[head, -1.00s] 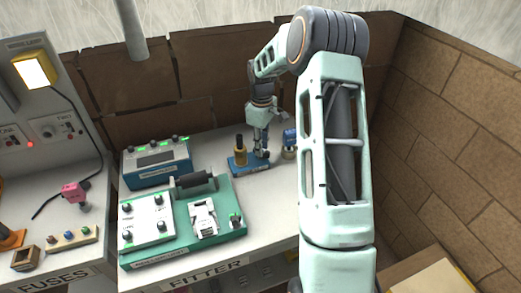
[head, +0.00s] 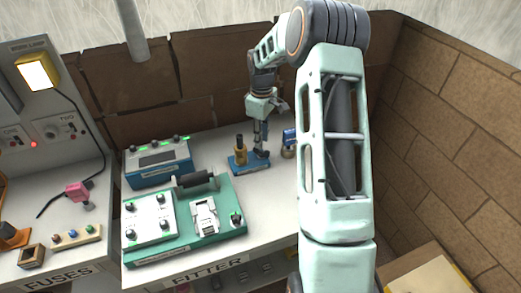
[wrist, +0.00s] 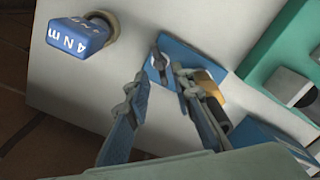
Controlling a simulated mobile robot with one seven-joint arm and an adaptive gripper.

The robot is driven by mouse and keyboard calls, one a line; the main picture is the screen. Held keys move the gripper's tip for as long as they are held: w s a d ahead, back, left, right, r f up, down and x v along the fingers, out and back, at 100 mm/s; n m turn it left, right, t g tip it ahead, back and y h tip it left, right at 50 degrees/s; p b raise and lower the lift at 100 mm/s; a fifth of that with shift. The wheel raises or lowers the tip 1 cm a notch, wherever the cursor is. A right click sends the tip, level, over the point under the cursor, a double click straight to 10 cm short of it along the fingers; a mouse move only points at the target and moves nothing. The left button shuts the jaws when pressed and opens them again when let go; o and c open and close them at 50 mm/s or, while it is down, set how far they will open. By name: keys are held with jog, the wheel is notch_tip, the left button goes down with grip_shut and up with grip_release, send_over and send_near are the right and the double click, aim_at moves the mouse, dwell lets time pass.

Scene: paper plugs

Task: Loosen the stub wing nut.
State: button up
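A small blue base plate (head: 252,167) lies on the white bench, with a brass post with a black top (head: 240,152) at its left. My gripper (head: 261,152) points down over the plate's right part, beside the post. In the wrist view my gripper (wrist: 158,80) has its two fingers apart. A small dark part (wrist: 159,63), possibly the stub wing nut, shows on the blue plate (wrist: 187,54) near and between the fingertips. I cannot tell whether a finger touches it. The brass post (wrist: 211,78) is close behind the right finger.
A blue block marked "4 N m" (wrist: 78,38) stands right of the plate in the head view (head: 289,136). A green board with switches (head: 185,250) is at the front left, and a blue meter box (head: 157,165) behind it. A brick wall (head: 450,130) bounds the right.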

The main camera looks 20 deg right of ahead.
aim_at(261, 152)
jog(key=shift+f+b, duration=1.3)
jog(key=shift+f, duration=0.75)
grip_shut()
grip_release()
jog(key=shift+r, duration=0.1)
